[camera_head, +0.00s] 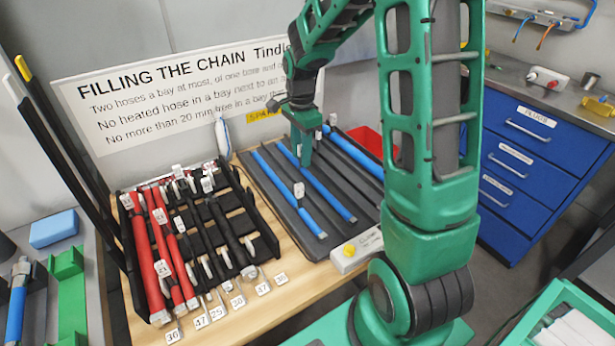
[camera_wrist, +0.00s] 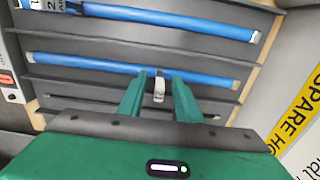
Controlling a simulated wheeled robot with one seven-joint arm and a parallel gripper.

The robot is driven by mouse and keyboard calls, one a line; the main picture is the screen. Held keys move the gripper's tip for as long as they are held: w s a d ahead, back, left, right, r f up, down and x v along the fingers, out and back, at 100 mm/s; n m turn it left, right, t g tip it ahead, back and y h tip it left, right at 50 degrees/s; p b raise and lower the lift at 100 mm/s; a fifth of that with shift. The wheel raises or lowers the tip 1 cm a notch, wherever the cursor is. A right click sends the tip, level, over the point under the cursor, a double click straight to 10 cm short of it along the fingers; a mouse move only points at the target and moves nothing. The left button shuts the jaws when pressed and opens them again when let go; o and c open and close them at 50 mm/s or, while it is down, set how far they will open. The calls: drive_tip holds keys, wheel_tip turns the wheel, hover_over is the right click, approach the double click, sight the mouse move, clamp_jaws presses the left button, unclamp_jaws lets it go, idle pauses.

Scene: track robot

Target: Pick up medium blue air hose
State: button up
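Three blue air hoses lie in separate channels of a grey rack: a left one (camera_head: 285,188), a middle one (camera_head: 330,199) and a thicker right one (camera_head: 355,152). The frames do not clearly show which is the medium one. My gripper (camera_head: 305,158) points down over the middle hose near its far part. In the wrist view my gripper (camera_wrist: 160,78) is open, with its fingertips at a blue hose (camera_wrist: 90,63) that crosses just beyond them. Contact cannot be told. A white tag (camera_wrist: 159,91) shows between the fingers. The thicker hose (camera_wrist: 170,15) lies above.
Red and black hoses (camera_head: 160,240) fill a black rack at the left of the wooden bench. A white box with a yellow button (camera_head: 352,251) stands at the grey rack's near right corner. A sign (camera_head: 170,95) stands behind. Blue drawers (camera_head: 530,160) are at right.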

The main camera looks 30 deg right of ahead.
clamp_jaws()
